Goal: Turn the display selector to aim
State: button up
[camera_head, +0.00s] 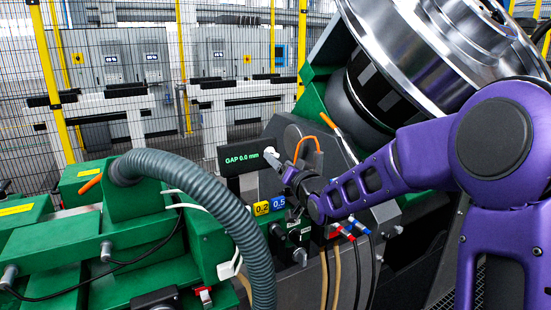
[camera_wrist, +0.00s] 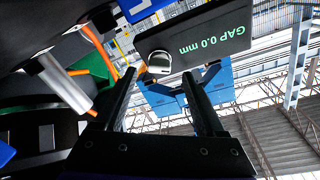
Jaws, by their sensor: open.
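The display (camera_head: 242,159) is a dark box with green text reading "GAP 0.0 mm"; it also shows, tilted, in the wrist view (camera_wrist: 215,42). The display selector (camera_wrist: 158,62) is a round pale metallic knob on a dark base at one end of the display. In the head view the knob (camera_head: 269,151) is small and close to my gripper tips. My gripper (camera_head: 279,164) is open and empty. In the wrist view its two dark fingers (camera_wrist: 160,78) point at the knob, one on each side. I cannot tell whether the tips reach around it. No selector markings are readable.
An orange-handled tool (camera_head: 328,121) and an orange cable (camera_head: 308,141) are close by my wrist. Yellow and blue blocks (camera_head: 262,208) marked 0.2 and 0.5 sit below. A grey hose (camera_head: 225,205) arches at left. A large metal wheel (camera_head: 440,45) stands at upper right.

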jog(key=shift+x, duration=2)
grip_shut()
